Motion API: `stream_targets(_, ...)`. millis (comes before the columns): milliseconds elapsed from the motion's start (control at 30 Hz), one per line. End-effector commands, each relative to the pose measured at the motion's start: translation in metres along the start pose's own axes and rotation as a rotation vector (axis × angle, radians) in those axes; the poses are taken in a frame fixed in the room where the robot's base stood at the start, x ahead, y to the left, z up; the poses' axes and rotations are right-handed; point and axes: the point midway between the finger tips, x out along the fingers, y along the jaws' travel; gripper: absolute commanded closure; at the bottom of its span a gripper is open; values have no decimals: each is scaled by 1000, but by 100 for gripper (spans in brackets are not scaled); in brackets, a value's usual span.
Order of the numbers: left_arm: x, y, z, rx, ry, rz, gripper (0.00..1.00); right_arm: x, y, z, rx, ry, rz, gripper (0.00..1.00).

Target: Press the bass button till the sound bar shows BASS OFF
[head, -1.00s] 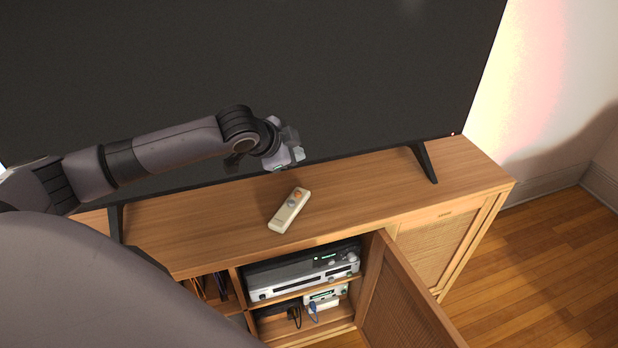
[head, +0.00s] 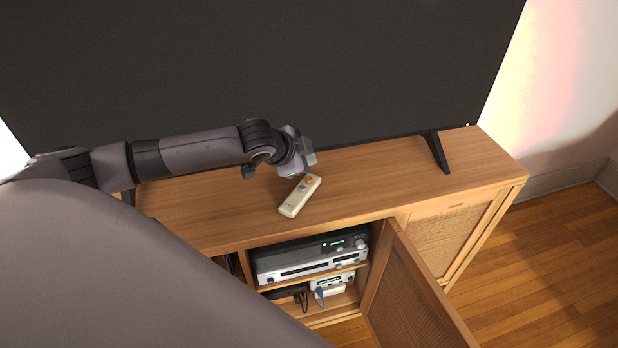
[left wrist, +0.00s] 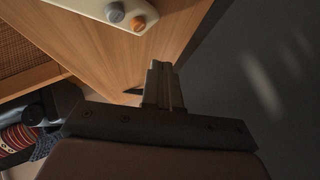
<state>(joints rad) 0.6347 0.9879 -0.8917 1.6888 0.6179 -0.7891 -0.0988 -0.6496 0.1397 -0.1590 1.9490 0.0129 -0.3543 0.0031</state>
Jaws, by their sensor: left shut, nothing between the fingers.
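A cream remote (head: 295,202) lies on top of the wooden cabinet (head: 225,208), in front of the TV. It has an orange button (head: 309,182) and a grey button beside it. In the left wrist view, part of the remote (left wrist: 88,7) shows at the top edge, with the grey button (left wrist: 115,13) and the orange button (left wrist: 138,24). My left gripper (head: 303,163) is just behind the remote's button end, apart from the buttons. In the wrist view its fingers (left wrist: 163,88) are together and empty. My right gripper is out of view. No BASS readout is legible.
The large dark TV (head: 250,70) stands close behind my left gripper, with a black foot (head: 438,152) to the right. Below, a cabinet door (head: 412,285) hangs open. A silver audio unit (head: 310,262) with a small green display sits inside.

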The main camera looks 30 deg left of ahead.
Motion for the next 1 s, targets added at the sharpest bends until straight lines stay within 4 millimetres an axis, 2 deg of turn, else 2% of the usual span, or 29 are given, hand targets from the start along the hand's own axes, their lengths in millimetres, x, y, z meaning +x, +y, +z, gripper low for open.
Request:
stream_targets(100, 12, 9, 9, -1, -1, 1, 100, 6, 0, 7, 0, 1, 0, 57)
stream_targets(300, 19, 14, 14, -1, 0, 0, 100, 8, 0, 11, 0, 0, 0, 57)
stream_targets(1000, 20, 14, 14, -1, 0, -1, 100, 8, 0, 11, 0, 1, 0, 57)
